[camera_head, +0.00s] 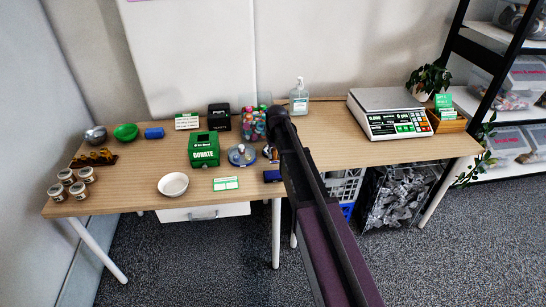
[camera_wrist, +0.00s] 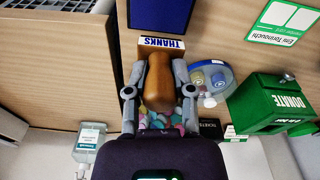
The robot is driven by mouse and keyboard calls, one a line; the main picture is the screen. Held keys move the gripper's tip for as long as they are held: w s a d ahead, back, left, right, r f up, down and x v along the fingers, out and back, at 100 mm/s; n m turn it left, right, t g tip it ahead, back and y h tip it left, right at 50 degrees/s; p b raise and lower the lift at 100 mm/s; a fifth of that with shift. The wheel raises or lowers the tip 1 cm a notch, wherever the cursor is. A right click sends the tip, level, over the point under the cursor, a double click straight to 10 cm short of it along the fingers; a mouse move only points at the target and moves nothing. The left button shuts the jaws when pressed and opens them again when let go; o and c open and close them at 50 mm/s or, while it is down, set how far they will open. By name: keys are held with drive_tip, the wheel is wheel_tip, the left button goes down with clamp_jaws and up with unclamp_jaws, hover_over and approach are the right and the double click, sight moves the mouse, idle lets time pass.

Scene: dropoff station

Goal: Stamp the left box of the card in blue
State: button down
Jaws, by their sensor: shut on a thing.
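My gripper (camera_wrist: 159,91) is shut on a stamp (camera_wrist: 159,70) with a brown wooden handle and a pale block marked THANKS. In the head view my arm hides most of the stamp. A dark blue pad (camera_wrist: 160,14) lies just past the block in the wrist view; it also shows in the head view (camera_head: 272,176). I cannot tell whether the block touches the pad. The white and green card (camera_head: 226,183) lies flat to the left of the pad in the head view, and partly shows in the wrist view (camera_wrist: 285,22). Its boxes are too small to read.
A round grey-blue stand (camera_head: 241,155) and green DONATE box (camera_head: 204,150) stand behind the card. A white bowl (camera_head: 173,184) is left of it. A jar of colourful pieces (camera_head: 254,124) is behind my gripper. The scale (camera_head: 390,114) stands far right; table between is clear.

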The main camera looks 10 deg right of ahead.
drive_tip(key=shift+f, duration=0.1)
drive_tip(key=b, duration=0.6)
hover_over(274, 173)
drive_tip(key=shift+s+f, duration=0.15)
drive_tip(key=shift+f, duration=1.3)
drive_tip(key=shift+s+f, duration=0.1)
drive_tip(key=shift+f, duration=1.35)
drive_tip(key=c, duration=1.4)
unclamp_jaws()
drive_tip(key=shift+f+b, duration=0.55)
drive_tip(key=shift+r, duration=0.1)
drive_tip(key=shift+r+p, duration=3.45)
drive_tip(key=shift+p, duration=0.1)
drive_tip(key=shift+s, duration=0.15)
